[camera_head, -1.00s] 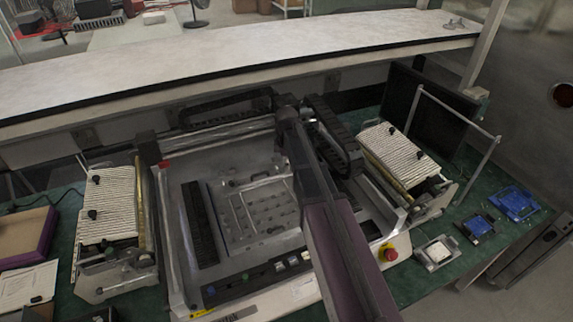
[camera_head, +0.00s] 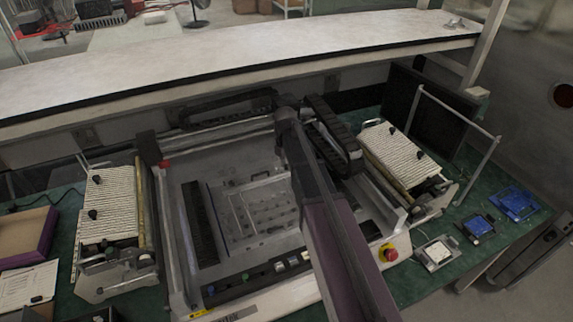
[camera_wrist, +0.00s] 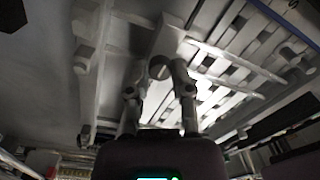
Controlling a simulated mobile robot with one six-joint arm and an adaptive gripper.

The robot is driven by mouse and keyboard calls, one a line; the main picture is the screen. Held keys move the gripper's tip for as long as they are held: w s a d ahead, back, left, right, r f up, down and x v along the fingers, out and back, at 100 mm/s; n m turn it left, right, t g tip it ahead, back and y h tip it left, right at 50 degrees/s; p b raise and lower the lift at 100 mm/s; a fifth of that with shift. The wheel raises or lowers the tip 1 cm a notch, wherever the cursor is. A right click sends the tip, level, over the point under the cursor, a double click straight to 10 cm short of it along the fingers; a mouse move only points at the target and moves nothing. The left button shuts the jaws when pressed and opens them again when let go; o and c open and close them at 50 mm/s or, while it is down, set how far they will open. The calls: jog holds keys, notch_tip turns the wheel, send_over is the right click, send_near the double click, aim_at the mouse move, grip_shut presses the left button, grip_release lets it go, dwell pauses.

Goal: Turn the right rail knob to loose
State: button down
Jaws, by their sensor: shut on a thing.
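In the wrist view my gripper (camera_wrist: 159,88) has its two fingers closed in on a small round grey knob (camera_wrist: 160,67). The knob sits at the end of a pale rail bar (camera_wrist: 172,38), at the left side of a slatted, brightly lit frame. I cannot tell the knob's turn position. In the head view my dark and purple arm reaches over the machine bed (camera_head: 215,262). It hides the gripper and the knob there. A fixture plate with thin rails (camera_head: 262,212) shows to the left of the arm.
A red emergency button (camera_head: 389,253) is at the machine's front right. Ribbed feeder blocks stand at the left (camera_head: 108,205) and right (camera_head: 400,155). A black cable chain (camera_head: 330,135) lies right of my arm. A white shelf (camera_head: 240,60) spans the back.

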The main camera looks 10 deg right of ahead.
dwell(0.3)
jog(key=c, duration=0.5)
grip_release()
